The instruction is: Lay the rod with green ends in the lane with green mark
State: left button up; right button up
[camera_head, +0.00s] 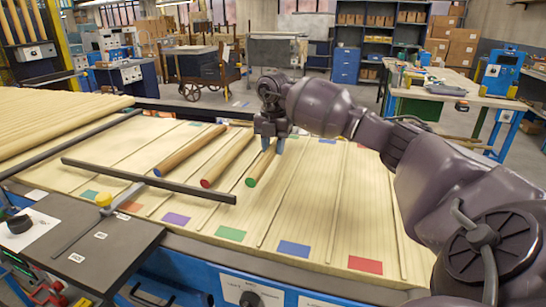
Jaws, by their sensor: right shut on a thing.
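The rod with green ends (260,168) shows in the head view, its near green end facing me and its far part hidden by my right gripper. The lane with green mark (230,233) runs away from me between thin wooden strips. The rod appears over this lane and roughly along it; I cannot tell whether it touches the surface. A teal-green mark (90,196) lies farther left. My left gripper is not in view.
A red-ended rod (226,160) and a blue-ended rod (190,150) lie to the left. A dark bar (150,181) crosses above the lanes' left part. Purple (176,218), blue (294,248) and red (365,265) marks label other lanes. The lanes at right look clear.

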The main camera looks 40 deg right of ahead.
aim_at(273, 145)
notch_tip(273, 145, down, 3)
jog(key=shift+r, duration=0.1)
jog(key=shift+f, duration=0.2)
jog(key=shift+f, duration=0.15)
jog(key=o, duration=1)
notch_tip(273, 145, up, 12)
jog(key=shift+r, duration=0.15)
